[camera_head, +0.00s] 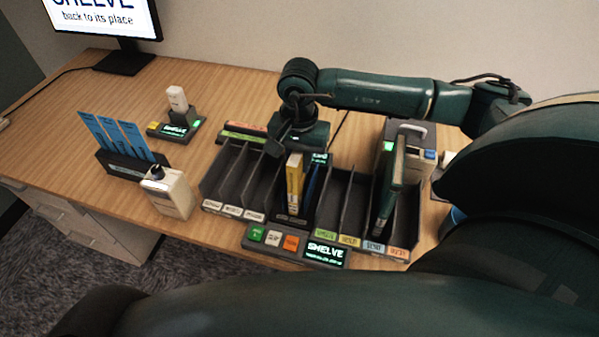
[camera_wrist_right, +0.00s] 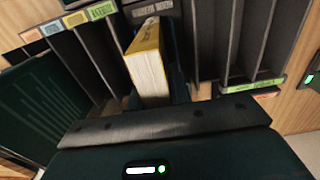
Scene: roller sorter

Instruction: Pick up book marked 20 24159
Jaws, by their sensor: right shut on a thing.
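A yellow book (camera_head: 294,183) with pale page edges stands upright in a middle slot of the dark sorter (camera_head: 350,215). In the right wrist view the yellow book (camera_wrist_right: 148,62) runs up from between the fingers. My right gripper (camera_head: 296,152) is over its back end, shut on it; the fingertips are mostly hidden. A dark blue book (camera_head: 311,187) stands right beside it. A green book (camera_head: 391,185) stands in a slot further right. No number is legible on any book. My left gripper is not in view.
A lit "SHELVE" panel with buttons (camera_head: 295,246) lies before the sorter. A white bottle (camera_head: 170,193), a blue-card holder (camera_head: 125,163) and a small lit device (camera_head: 177,125) stand to the left. Thin dividers (camera_head: 357,205) flank the slots.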

